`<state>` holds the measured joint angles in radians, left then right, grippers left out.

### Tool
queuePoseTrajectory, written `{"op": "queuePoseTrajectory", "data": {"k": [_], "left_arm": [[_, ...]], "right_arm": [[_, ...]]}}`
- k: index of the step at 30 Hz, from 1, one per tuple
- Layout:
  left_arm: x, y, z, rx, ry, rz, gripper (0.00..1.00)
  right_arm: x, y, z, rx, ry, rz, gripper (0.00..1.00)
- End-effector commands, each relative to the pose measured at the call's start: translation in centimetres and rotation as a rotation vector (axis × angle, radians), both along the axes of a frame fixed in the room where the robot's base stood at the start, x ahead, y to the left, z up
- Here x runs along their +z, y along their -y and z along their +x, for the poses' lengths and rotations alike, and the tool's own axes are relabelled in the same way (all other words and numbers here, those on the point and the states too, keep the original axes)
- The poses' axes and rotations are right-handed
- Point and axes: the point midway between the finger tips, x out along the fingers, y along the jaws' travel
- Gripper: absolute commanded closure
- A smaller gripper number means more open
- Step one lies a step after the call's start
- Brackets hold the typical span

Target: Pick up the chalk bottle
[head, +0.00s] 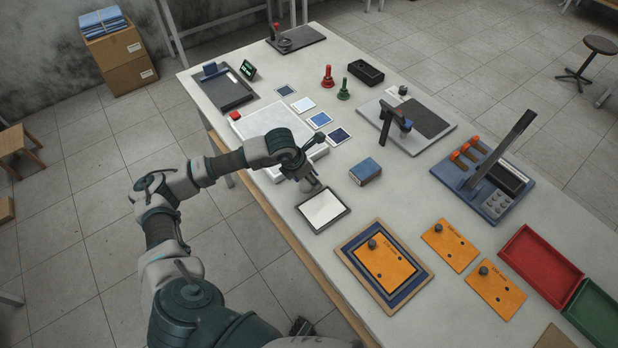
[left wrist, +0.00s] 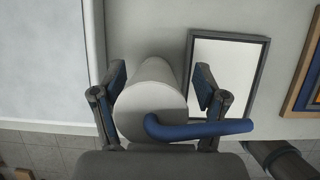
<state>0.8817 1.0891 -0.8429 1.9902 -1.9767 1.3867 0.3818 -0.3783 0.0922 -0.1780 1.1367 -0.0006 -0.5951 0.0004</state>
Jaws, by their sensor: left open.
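The chalk bottle (left wrist: 150,100) is a pale grey cylinder with a bent blue spout, seen large in the left wrist view. In the head view only a small grey part of it (head: 311,186) shows below my left gripper (head: 303,173), just behind the dark-framed pad. My left gripper (left wrist: 160,82) is open, with one blue-padded finger on each side of the bottle. Small gaps seem to show between pads and bottle; contact cannot be made out.
The dark-framed pad (head: 323,209) lies close to the bottle. A white raised board (head: 262,122) is on its other side, partly behind my arm. A blue box (head: 365,171) stands to the right. An orange plate on a framed board (head: 385,263) lies nearer the front edge.

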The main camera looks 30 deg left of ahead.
Motion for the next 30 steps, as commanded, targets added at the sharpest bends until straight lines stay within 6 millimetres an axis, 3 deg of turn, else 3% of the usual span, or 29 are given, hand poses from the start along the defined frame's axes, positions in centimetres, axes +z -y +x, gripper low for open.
{"op": "queuePoseTrajectory", "data": {"k": [8,11,17,30], "left_arm": [[-0.52,-0.13,0.04,0.001,-0.006,0.002,0.27],[-0.47,-0.05,0.04,0.001,-0.006,0.002,0.47],[-0.32,0.21,-0.01,0.001,-0.005,0.004,0.97],[0.24,-0.40,0.13,0.001,-0.003,0.002,0.97]], "right_arm": [[0.26,-0.17,0.27,-0.002,-0.001,0.000,0.28],[0.25,-0.16,0.32,-0.001,0.000,0.001,0.28],[0.23,-0.17,0.36,-0.001,0.001,0.001,0.28],[0.37,0.12,0.32,0.001,0.005,-0.001,0.28]]}}
